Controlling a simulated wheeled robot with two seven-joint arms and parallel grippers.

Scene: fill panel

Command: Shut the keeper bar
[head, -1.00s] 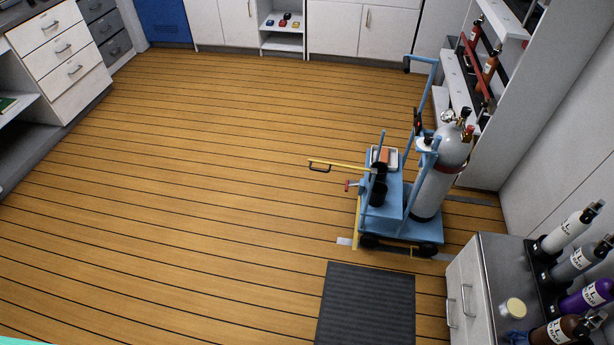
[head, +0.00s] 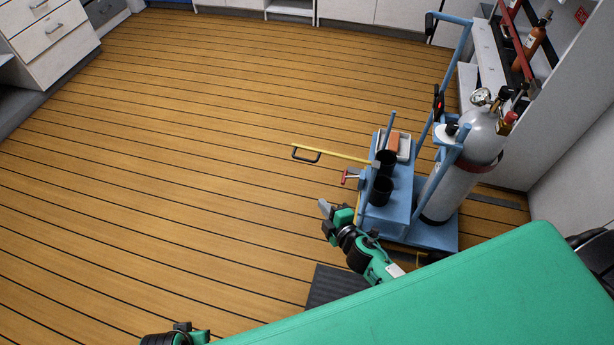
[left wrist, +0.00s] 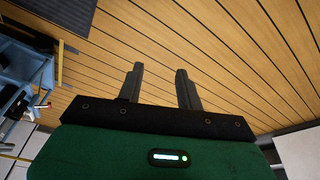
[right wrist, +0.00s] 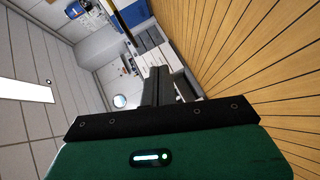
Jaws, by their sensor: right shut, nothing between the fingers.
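The keeper bar (head: 335,153) is a thin yellow bar with a black handle (head: 306,154). In the head view it sticks out to the left from the blue trolley (head: 400,205), swung away from the grey gas cylinder (head: 462,165). My right gripper (head: 325,207) is below the bar's handle in the picture, apart from it. Its fingers are together and empty, as the right wrist view (right wrist: 163,80) also shows. My left gripper (left wrist: 159,85) is open and empty over the floor in the left wrist view; its fingers do not show in the head view.
A red-handled part (head: 350,176) juts from the trolley's left side. Black cups (head: 381,190) and a tray (head: 403,148) sit on the trolley. A dark mat (head: 330,287) lies on the floor in front. The wooden floor to the left is clear. A wall rack holds bottles (head: 534,45) behind.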

